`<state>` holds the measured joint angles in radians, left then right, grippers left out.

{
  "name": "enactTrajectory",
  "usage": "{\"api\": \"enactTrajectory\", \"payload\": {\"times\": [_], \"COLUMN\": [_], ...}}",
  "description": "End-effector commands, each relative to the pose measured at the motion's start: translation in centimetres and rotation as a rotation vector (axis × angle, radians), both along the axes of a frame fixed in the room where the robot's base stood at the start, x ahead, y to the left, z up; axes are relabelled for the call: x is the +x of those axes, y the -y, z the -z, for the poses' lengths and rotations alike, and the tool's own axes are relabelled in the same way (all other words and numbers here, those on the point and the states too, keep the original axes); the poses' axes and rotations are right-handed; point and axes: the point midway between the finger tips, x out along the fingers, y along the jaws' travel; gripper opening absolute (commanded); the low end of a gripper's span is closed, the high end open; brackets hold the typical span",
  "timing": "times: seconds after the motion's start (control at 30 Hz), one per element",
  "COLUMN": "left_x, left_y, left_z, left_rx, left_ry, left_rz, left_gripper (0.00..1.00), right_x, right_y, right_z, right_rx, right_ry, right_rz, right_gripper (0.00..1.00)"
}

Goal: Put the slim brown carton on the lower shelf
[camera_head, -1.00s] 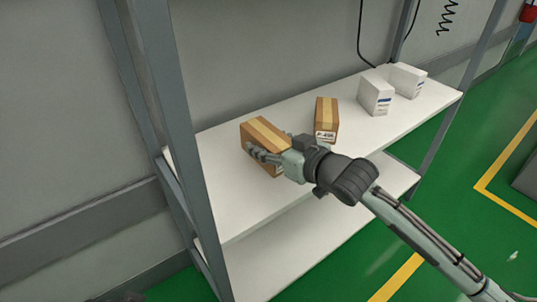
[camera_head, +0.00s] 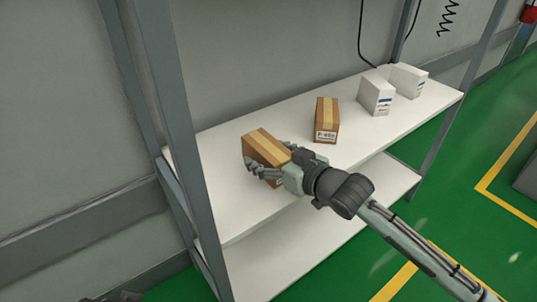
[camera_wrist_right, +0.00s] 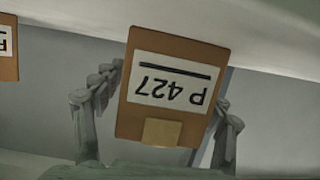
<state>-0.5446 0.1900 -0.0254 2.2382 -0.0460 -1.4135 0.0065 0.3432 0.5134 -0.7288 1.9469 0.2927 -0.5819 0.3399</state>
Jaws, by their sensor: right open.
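Two brown cartons with pale tape stand on the upper shelf (camera_head: 235,208). The left one (camera_head: 263,146) is at my right gripper (camera_head: 268,160), and the other, narrower-looking one (camera_head: 326,117) stands apart to the right. My right gripper is open, with its fingers on either side of the left carton. In the right wrist view that carton (camera_wrist_right: 170,85) shows an upside-down label, P 427, between the spread fingers; firm contact cannot be told. The lower shelf (camera_head: 300,255) is below, with its visible part bare.
Two white boxes (camera_head: 376,96) (camera_head: 407,80) stand at the right of the upper shelf. A grey upright post (camera_head: 180,130) rises at the shelf's left front. The other brown carton shows at the left edge of the right wrist view (camera_wrist_right: 8,50).

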Motion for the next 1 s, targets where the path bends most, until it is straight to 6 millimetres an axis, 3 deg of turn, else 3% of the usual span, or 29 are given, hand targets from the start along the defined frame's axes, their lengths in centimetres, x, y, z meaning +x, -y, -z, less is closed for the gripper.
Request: {"api": "enactTrajectory", "payload": {"times": [0.17,0.7,1.0], "left_x": [0.1,0.4,0.5], "left_y": [0.2,0.4,0.3], "left_z": [-0.1,0.9,0.7], "left_rx": [-0.004,-0.014,-0.013], "left_ry": [0.005,-0.001,0.005], "left_rz": [-0.001,-0.004,-0.001], "left_gripper": [0.72,0.72,0.72], "right_x": [-0.8,-8.4,-9.1], "right_y": [0.6,6.4,6.9], "right_z": [-0.4,-3.4,-3.8], "right_rx": [-0.001,-0.001,0.001], "right_ry": [-0.001,-0.001,-0.001], "right_rz": [0.000,0.001,0.000], "right_gripper": [0.72,0.72,0.72]}}
